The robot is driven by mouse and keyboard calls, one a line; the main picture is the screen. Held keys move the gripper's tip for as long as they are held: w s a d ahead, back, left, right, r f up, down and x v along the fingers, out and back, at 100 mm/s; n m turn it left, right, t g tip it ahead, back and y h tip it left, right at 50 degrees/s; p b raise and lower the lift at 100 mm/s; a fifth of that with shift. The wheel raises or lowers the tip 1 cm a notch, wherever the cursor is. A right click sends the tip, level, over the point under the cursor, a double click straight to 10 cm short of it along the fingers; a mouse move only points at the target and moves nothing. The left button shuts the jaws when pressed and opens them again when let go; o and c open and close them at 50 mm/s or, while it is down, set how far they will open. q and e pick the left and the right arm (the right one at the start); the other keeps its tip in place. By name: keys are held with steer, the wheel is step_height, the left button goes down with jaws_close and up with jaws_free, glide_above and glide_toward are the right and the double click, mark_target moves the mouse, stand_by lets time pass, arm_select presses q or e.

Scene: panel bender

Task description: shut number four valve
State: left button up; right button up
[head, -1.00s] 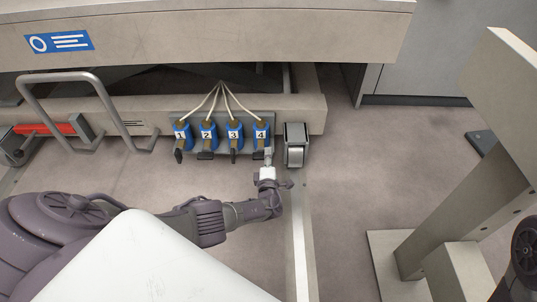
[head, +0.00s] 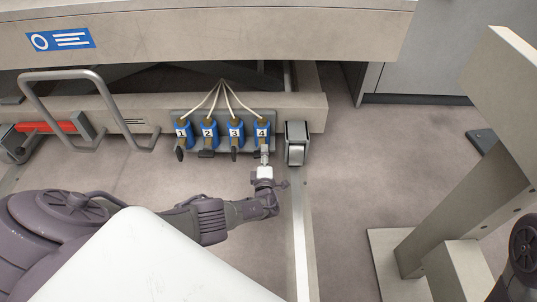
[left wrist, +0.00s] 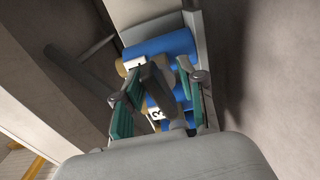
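The number four valve (head: 262,130) is the rightmost of the blue numbered valves, low on the machine. My left gripper (head: 264,158) is just below it and covers most of its handle. In the left wrist view, the teal-padded fingers of my left gripper (left wrist: 155,100) are spread apart. A dark valve handle (left wrist: 158,82) lies between them, with a gap on at least the left side; contact on the right is unclear. A blue valve body (left wrist: 160,47) is behind it. My right gripper is not in view.
Valves one (head: 183,131), two (head: 209,131) and three (head: 235,131) stand in a row to the left. Handle two lies crosswise; handles one and three point down.

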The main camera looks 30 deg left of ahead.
arm_select(q)
steer(key=shift+w+d+r, duration=0.1)
steer(key=shift+w+d, duration=0.1)
steer(key=shift+d, duration=0.2)
steer(key=shift+s+d, duration=0.25)
steer(key=v, duration=1.1)
steer(key=shift+s, duration=0.25)
steer(key=shift+a, duration=0.1)
